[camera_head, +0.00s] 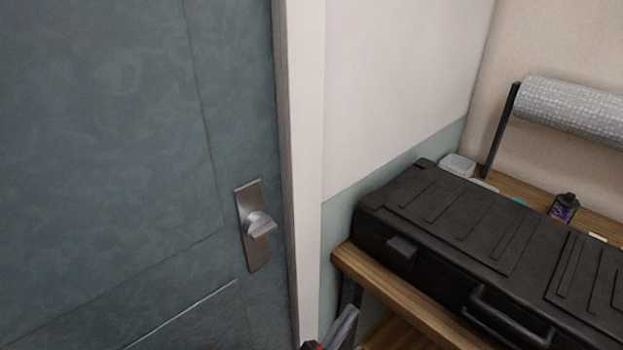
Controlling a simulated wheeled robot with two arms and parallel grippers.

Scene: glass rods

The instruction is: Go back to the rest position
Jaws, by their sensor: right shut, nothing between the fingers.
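My right gripper (343,328) shows only in part at the bottom edge of the head view, below the door frame and near the shelf's front left corner. It is shut and empty, and it appears to touch nothing. Most of its arm is outside the picture. My left gripper is not in view.
A blue-grey door (110,150) with a metal handle plate (254,225) fills the left. A white door frame (305,150) stands beside it. On the right, a black case (450,225) lies on a wooden shelf (385,287), with a small dark bottle (564,208) and a grey roll (575,107) behind.

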